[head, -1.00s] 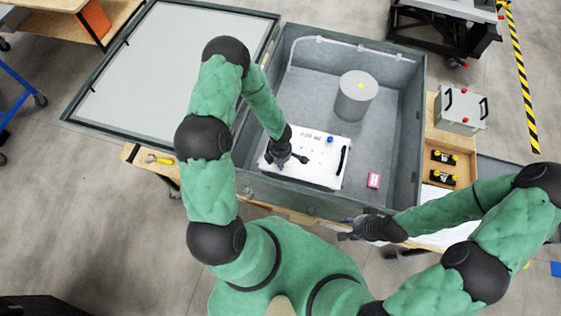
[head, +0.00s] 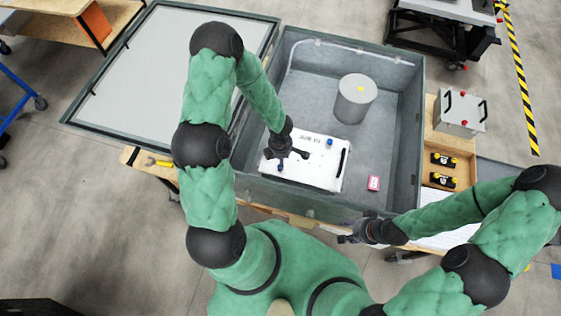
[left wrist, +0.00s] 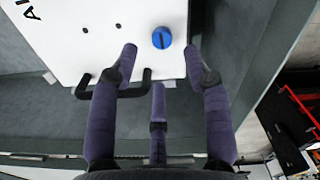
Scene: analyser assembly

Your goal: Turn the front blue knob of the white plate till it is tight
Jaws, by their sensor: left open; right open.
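The white plate (head: 318,172) lies flat in the grey open case. Its front blue knob (head: 280,168) is near the front left corner; a second blue knob (head: 330,142) is at its back edge. My left gripper (head: 290,156) is open over the left part of the plate, empty. In the left wrist view the front blue knob (left wrist: 162,38) shows a raised grip bar and lies beyond the spread fingers (left wrist: 162,58), between the two outer tips and apart from them. My right gripper (head: 347,238) is open and empty outside the case's front wall.
Black handles flank the plate, the right one (head: 343,162) clear. A wooden tray (head: 450,150) is right of the case.

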